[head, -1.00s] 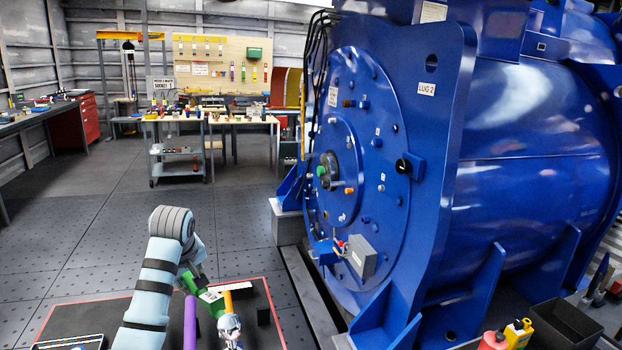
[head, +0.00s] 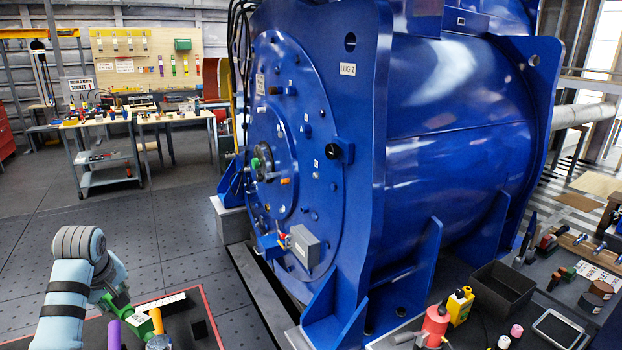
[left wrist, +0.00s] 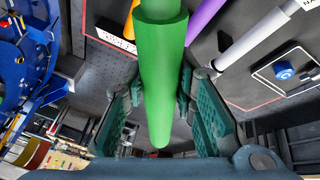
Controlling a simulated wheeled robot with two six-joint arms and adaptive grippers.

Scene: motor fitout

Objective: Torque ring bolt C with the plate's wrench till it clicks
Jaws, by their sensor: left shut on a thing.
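My left gripper (head: 122,300) is shut on a green wrench handle (left wrist: 160,80), which lies between its two ridged fingers in the left wrist view. In the head view the green piece (head: 119,303) shows beyond my left wrist, over the red-edged dark mat (head: 193,332). The big blue motor (head: 440,150) stands in the middle, with a round face (head: 287,190) carrying several bolts and small white tags. The tags are too small to read, so I cannot tell which is bolt C. My right gripper is out of view.
A purple handle (head: 115,333) and an orange handle (head: 157,320) are beside the green one. A grey box (head: 305,246) juts from the motor's lower face. A black bin (head: 503,287) and bottles stand at right. The floor (head: 130,235) left of the motor is clear.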

